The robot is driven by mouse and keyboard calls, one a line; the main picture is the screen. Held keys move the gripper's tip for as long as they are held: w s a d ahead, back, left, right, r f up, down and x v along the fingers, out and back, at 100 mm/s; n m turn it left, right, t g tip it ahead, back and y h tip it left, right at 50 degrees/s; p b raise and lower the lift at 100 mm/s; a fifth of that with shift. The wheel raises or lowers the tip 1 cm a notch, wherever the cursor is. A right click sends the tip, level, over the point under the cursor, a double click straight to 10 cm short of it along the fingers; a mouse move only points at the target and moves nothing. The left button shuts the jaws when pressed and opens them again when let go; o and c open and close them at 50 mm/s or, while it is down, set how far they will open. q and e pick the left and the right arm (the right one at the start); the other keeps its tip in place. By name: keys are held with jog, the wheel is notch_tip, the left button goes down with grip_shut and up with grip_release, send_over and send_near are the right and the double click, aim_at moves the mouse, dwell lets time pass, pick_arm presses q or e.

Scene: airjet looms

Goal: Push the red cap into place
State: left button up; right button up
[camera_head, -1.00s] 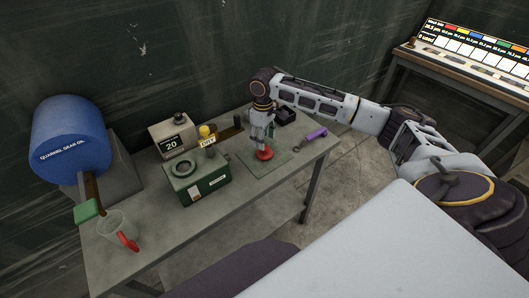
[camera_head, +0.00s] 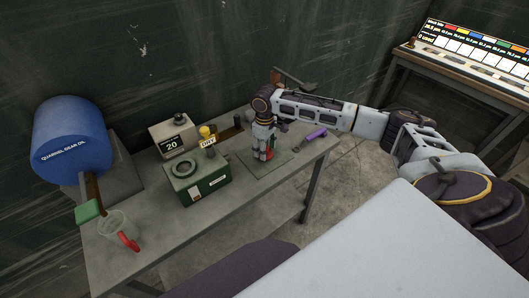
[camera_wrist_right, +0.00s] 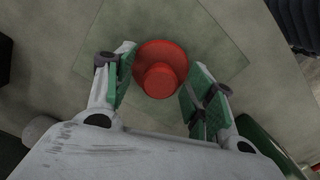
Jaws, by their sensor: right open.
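The red cap (camera_wrist_right: 160,66) sits on the green mat (camera_wrist_right: 215,28) on the bench; it has a wide round base and a narrower knob on top. In the head view only a bit of the red cap (camera_head: 268,154) shows behind my right gripper (camera_head: 263,153). My right gripper (camera_wrist_right: 157,92) points down over the cap and is open, with one green-padded finger on each side of it. In the right wrist view a gap shows between the cap and the right finger; the left finger is close to its rim. My left gripper is in neither view.
A green box with a round opening (camera_head: 205,186) stands on the bench left of the mat, with a grey unit marked 20 (camera_head: 165,130) behind it. A purple-handled tool (camera_head: 317,134) lies right of the mat. A clear jug (camera_head: 112,224) and blue oil drum (camera_head: 70,135) are far left.

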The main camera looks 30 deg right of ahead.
jog(key=shift+f, duration=0.2)
dwell(0.3)
jog(key=c, duration=1.1)
